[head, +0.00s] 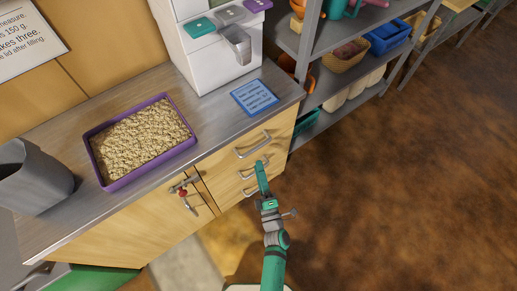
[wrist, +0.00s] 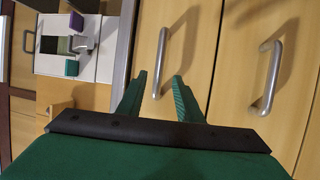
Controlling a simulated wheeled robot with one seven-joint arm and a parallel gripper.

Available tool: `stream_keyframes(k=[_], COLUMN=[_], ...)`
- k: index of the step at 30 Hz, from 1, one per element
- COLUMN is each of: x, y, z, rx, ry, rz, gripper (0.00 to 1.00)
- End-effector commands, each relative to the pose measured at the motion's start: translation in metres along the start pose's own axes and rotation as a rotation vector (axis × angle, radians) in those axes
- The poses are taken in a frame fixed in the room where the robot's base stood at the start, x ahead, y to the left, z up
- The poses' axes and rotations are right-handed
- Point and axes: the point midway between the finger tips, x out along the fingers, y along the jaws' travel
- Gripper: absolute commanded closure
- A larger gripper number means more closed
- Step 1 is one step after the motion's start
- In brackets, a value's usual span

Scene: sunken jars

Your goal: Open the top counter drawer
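The top counter drawer (head: 232,151) is the uppermost wooden front under the grey counter edge, and it looks shut. Its metal bar handle (head: 252,146) is fully visible in the head view. In the wrist view, turned sideways, this handle (wrist: 163,58) shows ahead of my fingers, lined up with the gap between them. My gripper (head: 260,166) is in front of the drawers with its green fingers open and empty. In the wrist view my gripper (wrist: 159,78) has one fingertip on each side of the handle's line. I cannot tell whether they touch it.
Lower drawer handles (head: 249,190) sit below; one (wrist: 265,78) is right of my fingers in the wrist view. A key with a red tag (head: 183,192) hangs left of the drawers. A shelf rack (head: 308,45) stands right. The floor (head: 400,190) in front is clear.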

Motion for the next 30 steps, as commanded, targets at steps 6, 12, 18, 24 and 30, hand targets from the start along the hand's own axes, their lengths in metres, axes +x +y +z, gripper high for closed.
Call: stream_keyframes(k=[6,12,18,24,30], x=[0.038,0.07,0.089,0.092,0.091], y=[0.002,0.002,0.001,0.001,0.001], z=[0.007,0.006,0.002,0.004,0.007], rx=[-0.002,0.0,0.002,0.001,0.0], ry=[-0.013,-0.01,-0.005,-0.008,-0.013], rz=[0.003,0.003,0.0,0.0,0.0], gripper=[0.67,0.67,0.67,0.67,0.75])
